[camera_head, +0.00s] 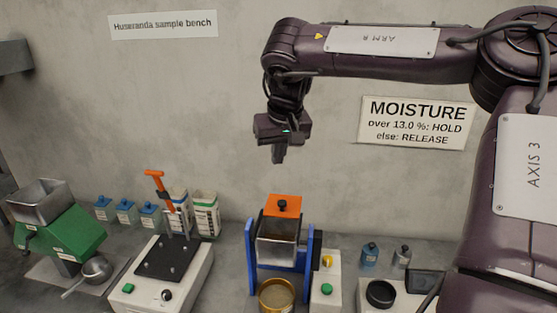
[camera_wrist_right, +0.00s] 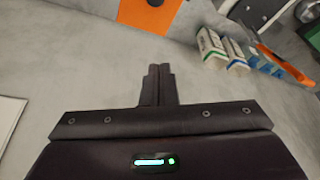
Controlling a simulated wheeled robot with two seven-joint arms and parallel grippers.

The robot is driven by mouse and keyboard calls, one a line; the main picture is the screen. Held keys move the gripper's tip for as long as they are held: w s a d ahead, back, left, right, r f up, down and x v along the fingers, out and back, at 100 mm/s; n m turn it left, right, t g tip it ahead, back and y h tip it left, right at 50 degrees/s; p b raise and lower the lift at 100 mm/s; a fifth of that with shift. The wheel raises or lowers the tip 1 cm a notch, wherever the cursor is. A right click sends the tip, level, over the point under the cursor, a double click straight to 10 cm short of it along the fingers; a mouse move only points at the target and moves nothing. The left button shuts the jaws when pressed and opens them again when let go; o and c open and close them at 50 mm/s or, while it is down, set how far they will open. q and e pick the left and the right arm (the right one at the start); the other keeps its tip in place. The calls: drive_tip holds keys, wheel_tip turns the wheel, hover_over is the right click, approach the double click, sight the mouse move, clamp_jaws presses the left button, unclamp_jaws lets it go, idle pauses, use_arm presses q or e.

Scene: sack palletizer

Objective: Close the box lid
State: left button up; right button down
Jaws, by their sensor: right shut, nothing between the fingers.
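The box is a grey metal one (camera_head: 277,250) held between blue uprights on the bench, and its open top shows. Its orange lid (camera_head: 284,212) with a black knob (camera_head: 282,204) stands raised at the back of the box. An orange panel that looks like the lid shows at the top of the right wrist view (camera_wrist_right: 150,12). My right gripper (camera_head: 279,155) hangs above the lid, apart from it. Its fingers are together and empty, as the right wrist view also shows (camera_wrist_right: 158,75). My left gripper is not in view.
A brass-coloured round pan (camera_head: 277,295) sits in front of the box. Left are a black-plated device with an orange handle (camera_head: 165,190), cartons (camera_head: 204,214) and a green machine (camera_head: 60,230). Small bottles (camera_head: 370,255) stand right. The air around the gripper is clear.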

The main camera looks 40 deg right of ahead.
drive_tip(key=p, duration=0.3)
hover_over(275, 197)
wheel_tip(275, 197, down, 8)
drive_tip(key=shift+r, duration=0.15)
drive_tip(key=s+p, duration=0.1)
drive_tip(key=s+a+p, duration=0.1)
drive_tip(key=s, duration=0.1)
drive_tip(key=shift+s+a+f+p, duration=0.2)
drive_tip(key=shift+a+f+p, duration=0.1)
drive_tip(key=shift+p, duration=0.1)
drive_tip(key=shift+s+a+f, duration=0.1)
drive_tip(key=shift+s, duration=0.15)
drive_tip(key=shift+w+f, duration=0.15)
drive_tip(key=shift+w, duration=0.05)
